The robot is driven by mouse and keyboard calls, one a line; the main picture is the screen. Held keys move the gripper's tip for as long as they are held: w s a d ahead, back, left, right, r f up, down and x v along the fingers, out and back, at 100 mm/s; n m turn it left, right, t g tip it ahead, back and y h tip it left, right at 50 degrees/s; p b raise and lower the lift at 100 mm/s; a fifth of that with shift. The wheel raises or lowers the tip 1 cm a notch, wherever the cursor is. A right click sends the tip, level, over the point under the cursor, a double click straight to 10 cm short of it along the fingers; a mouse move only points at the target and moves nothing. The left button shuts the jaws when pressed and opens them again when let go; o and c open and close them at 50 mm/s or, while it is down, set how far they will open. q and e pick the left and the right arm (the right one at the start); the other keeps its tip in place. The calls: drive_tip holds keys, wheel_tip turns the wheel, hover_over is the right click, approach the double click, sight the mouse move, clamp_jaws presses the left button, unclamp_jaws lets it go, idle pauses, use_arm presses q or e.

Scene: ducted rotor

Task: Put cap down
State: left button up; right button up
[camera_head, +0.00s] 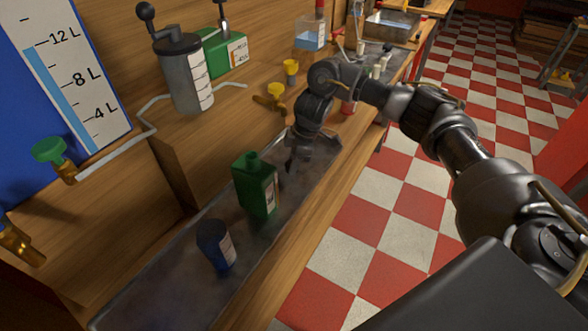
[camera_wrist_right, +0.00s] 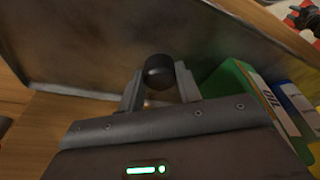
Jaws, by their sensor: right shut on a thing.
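My right gripper (camera_head: 292,162) points down over the far part of the metal tray (camera_head: 165,275), behind the green bottle. In the right wrist view the fingers (camera_wrist_right: 158,90) are shut on a small round black cap (camera_wrist_right: 158,70). The cap is at the fingertips, with the tray surface (camera_wrist_right: 120,50) beyond it; I cannot tell whether it touches the tray. The green bottle (camera_head: 257,192) stands upright on the tray, apart from the gripper, with no black cap visible on its neck. It also shows in the right wrist view (camera_wrist_right: 235,83). My left gripper is not in view.
A dark blue container (camera_head: 214,246) stands on the tray nearer the front. A grey pump canister (camera_head: 184,80) and a green container (camera_head: 224,52) stand on the shelf. Yellow-topped fittings (camera_head: 275,92) are behind my right gripper. The tray's near-left part is clear.

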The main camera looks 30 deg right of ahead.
wheel_tip(320, 180, down, 3)
drive_tip(key=shift+r, duration=0.1)
drive_tip(key=shift+f, duration=0.2)
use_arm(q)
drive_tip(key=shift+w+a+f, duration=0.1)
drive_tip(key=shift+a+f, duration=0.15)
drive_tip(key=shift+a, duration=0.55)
use_arm(e)
drive_tip(key=o, duration=0.5)
drive_tip(key=shift+f, duration=0.1)
drive_tip(key=o, duration=0.5)
drive_tip(key=shift+c, duration=0.2)
drive_tip(key=shift+r, duration=0.2)
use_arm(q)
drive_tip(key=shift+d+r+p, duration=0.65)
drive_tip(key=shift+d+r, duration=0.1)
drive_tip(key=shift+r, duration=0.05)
use_arm(e)
drive_tip(key=v, duration=1.2)
